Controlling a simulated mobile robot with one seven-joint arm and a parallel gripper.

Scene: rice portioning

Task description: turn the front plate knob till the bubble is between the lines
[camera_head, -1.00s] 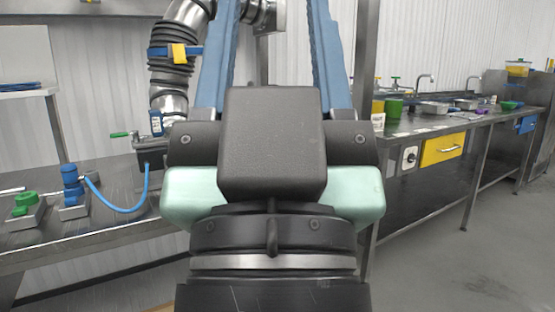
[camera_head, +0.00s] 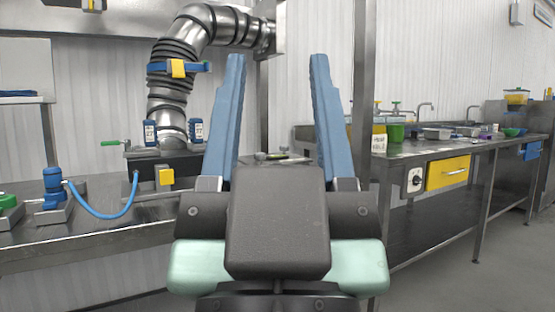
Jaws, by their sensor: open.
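A white plate with a dark round knob (camera_head: 414,180) is on the front of the right-hand bench, left of a yellow drawer. The knob is small in this view, and its markings cannot be read. No bubble or pair of lines can be made out. My gripper (camera_head: 278,60) is in the middle of the view, its two long blue fingers pointing up and wide apart. It is open, with nothing between the fingers. In the picture it stands left of the knob, apart from it.
The right bench (camera_head: 430,150) carries a green cup (camera_head: 396,132), trays and taps; the yellow drawer (camera_head: 447,173) is in its front. The left bench (camera_head: 95,230) holds a blue fitting (camera_head: 53,185) with a blue hose and a ribbed metal duct (camera_head: 172,85). Floor at lower right is clear.

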